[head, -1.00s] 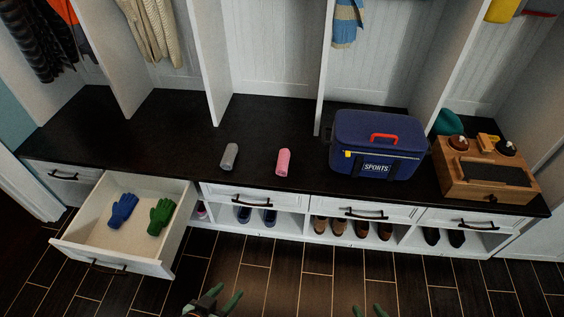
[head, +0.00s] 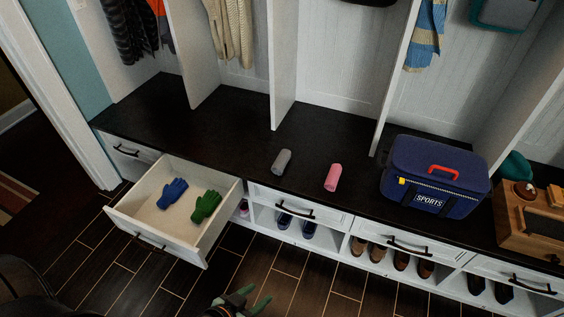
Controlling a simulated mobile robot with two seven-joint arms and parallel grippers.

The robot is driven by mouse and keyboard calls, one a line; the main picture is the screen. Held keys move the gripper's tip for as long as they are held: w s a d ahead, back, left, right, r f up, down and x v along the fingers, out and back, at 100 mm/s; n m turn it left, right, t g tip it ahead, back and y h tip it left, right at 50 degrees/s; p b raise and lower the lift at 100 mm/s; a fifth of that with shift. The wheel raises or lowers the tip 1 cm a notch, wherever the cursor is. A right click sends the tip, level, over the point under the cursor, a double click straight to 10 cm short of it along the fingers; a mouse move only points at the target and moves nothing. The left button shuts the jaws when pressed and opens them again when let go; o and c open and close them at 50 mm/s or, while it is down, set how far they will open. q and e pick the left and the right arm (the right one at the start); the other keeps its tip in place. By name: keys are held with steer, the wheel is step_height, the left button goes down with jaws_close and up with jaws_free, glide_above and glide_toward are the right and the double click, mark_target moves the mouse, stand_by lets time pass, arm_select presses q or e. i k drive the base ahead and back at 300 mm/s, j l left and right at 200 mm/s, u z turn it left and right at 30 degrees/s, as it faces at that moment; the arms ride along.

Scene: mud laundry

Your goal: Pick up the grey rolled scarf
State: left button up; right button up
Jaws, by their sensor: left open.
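The grey rolled scarf (head: 282,161) lies on the dark bench top (head: 235,128), near its front edge and left of a pink roll (head: 333,177). My left gripper (head: 252,297) is at the bottom edge of the head view, with its green-tipped fingers apart. It is empty and well in front of and below the bench, apart from the scarf. My right gripper is out of view.
An open drawer (head: 123,213) with blue and green gloves sticks out at the left. A blue sports bag (head: 435,175) and a wooden box (head: 533,222) stand on the bench at right. Upright white dividers rise behind the scarf. Shoes fill cubbies below.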

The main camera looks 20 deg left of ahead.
mark_target(280, 164)
steer(key=u, duration=0.95)
steer(key=i+u, duration=0.35)
steer(key=i+l+u, duration=0.2)
steer(key=u, duration=0.15)
steer(key=i, duration=0.1)
